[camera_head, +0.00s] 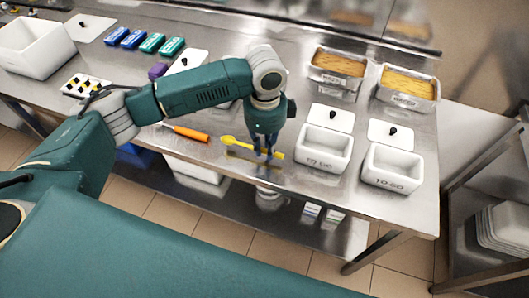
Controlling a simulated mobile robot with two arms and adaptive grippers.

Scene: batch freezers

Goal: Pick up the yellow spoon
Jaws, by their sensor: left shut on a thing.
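The yellow spoon (243,145) is near the front edge of the steel table, left of the white bins. Its bowl end points up-left and its handle end passes between the fingers of my left gripper (265,155). My left gripper points down and is shut on the spoon's handle. A yellowish reflection shows on the steel just below the spoon; I cannot tell whether the spoon still touches the table. My right gripper is not in view.
An orange-handled tool (187,132) lies left of the spoon. Blue and green boxes (151,43) are at the back left.

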